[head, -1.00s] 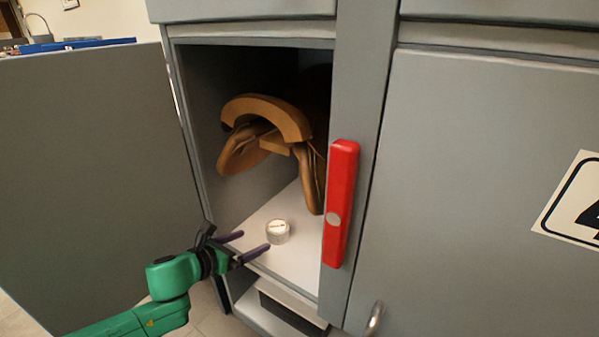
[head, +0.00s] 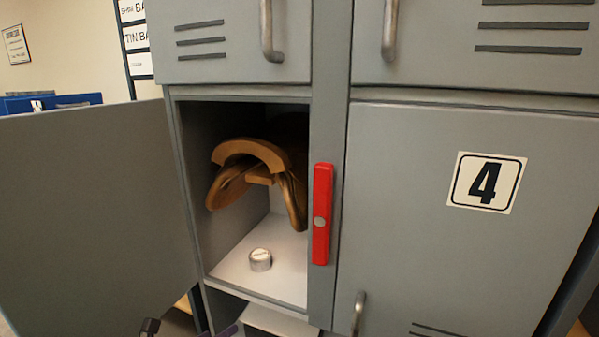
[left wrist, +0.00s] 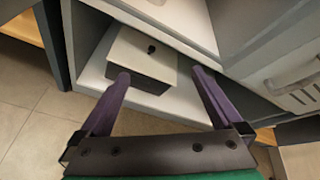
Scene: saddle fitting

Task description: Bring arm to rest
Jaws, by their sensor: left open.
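My left gripper (left wrist: 162,88) is open and empty in the left wrist view, its two purple fingers spread apart. In the head view only a small part of it shows at the bottom edge, below the open compartment. A brown saddle (head: 252,155) is inside the open locker compartment. A small round white-topped tin (head: 260,260) stands on the compartment floor (head: 285,282) in front of the saddle. My right gripper is in neither view.
The open grey door (head: 90,215) stands out to the left. A red bar handle (head: 321,215) is on the post right of the opening. A closed door with a number 4 sign (head: 486,182) is at the right. A lidded box (left wrist: 142,55) sits in a lower compartment.

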